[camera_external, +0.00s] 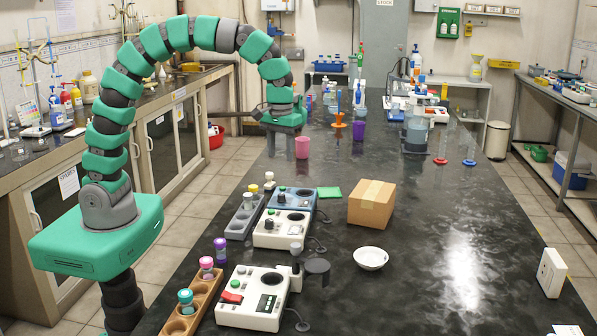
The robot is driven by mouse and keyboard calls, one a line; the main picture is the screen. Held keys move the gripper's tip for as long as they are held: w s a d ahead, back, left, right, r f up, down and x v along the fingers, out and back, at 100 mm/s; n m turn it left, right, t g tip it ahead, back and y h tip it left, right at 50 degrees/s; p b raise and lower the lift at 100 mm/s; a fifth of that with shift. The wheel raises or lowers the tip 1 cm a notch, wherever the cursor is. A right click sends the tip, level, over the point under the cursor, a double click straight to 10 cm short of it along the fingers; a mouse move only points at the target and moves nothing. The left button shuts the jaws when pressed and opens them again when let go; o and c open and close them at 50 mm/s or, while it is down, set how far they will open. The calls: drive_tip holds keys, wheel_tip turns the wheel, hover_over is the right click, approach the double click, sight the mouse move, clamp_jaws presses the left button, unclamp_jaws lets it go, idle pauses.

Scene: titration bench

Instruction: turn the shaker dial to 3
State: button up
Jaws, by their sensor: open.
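Several small bench devices stand at the front left of the black bench. A white one (283,230) has dark knobs on its top, and a blue-topped one (289,198) stands just behind it. A nearer white device (253,298) has a red switch, a green button and a dark display. I cannot tell for sure which is the shaker, and no dial numbers are readable. My gripper (280,116) is at the end of the arched arm, over the far left edge of the bench, well behind the devices. It is open, touches none of them, and its fingers are hard to make out.
A cardboard box (371,205) and a white bowl (370,258) are right of the devices. A wooden rack (195,305) and a grey rack (245,216) stand on their left. Pink (302,147) and purple (358,130) cups stand farther back. The right bench surface is mostly clear.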

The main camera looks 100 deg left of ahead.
sight(281, 194)
wheel_tip(281, 194, down, 12)
drive_tip(key=shift+f, duration=0.25)
drive_tip(key=shift+c, duration=0.4)
clamp_jaws()
